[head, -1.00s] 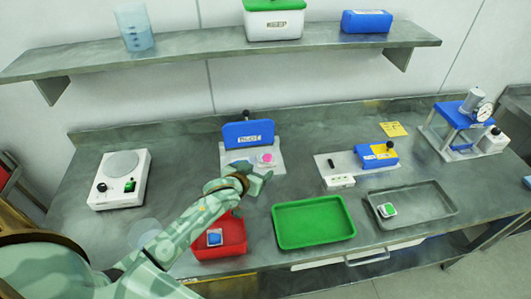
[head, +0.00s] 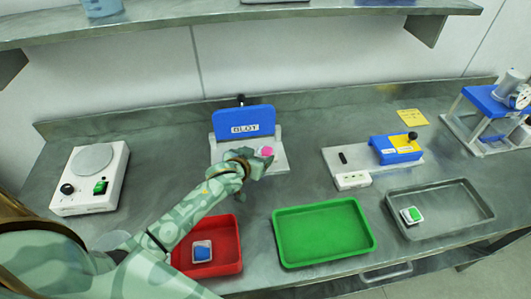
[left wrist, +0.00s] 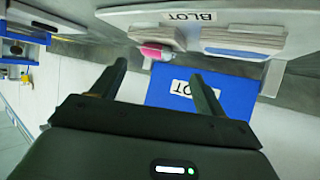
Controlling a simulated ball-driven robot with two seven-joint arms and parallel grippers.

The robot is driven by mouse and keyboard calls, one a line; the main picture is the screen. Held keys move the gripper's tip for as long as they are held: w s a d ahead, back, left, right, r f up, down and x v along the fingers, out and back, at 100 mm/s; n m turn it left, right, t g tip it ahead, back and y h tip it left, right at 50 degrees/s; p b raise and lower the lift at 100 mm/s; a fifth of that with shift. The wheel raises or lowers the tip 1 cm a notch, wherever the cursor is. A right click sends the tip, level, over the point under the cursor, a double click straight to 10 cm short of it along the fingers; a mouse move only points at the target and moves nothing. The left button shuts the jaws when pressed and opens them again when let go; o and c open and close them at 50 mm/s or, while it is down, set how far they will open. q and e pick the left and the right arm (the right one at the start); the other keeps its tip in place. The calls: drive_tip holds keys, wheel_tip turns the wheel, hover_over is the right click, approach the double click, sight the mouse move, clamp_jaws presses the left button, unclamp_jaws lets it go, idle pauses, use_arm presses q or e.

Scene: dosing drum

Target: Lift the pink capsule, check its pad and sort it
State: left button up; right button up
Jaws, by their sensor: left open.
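The pink capsule (head: 266,151) lies on the grey base plate (head: 282,163) of the blot station, in front of its raised blue lid (head: 243,121). The capsule also shows in the left wrist view (left wrist: 155,51). My left gripper (head: 260,161) is just in front of the capsule and partly covers it. In the left wrist view its two fingers (left wrist: 160,78) are apart, with nothing between them and the capsule beyond their tips. The capsule's pad cannot be made out. My right gripper is not in view.
A red tray (head: 237,261) holds a blue-marked square piece. A green tray (head: 323,232) is empty. A grey tray (head: 470,229) holds a green-marked piece. A white scale-like device (head: 91,178) stands at left. A blue-yellow device (head: 396,148) and a press (head: 490,118) stand at right.

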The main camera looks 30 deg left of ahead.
sight(264, 151)
use_arm(q)
drive_tip(key=x, duration=0.2)
drive_tip(key=b+x, duration=0.1)
drive_tip(key=x, duration=0.1)
drive_tip(key=shift+w+d+f+b, duration=0.1)
drive_tip(key=shift+d+f+b, duration=0.15)
drive_tip(key=shift+b, duration=0.05)
drive_tip(key=shift+w+f, duration=0.2)
drive_tip(key=shift+w, duration=0.3)
drive_tip(key=shift+s+r, duration=0.1)
drive_tip(key=c, duration=1)
drive_tip(key=shift+r, duration=0.1)
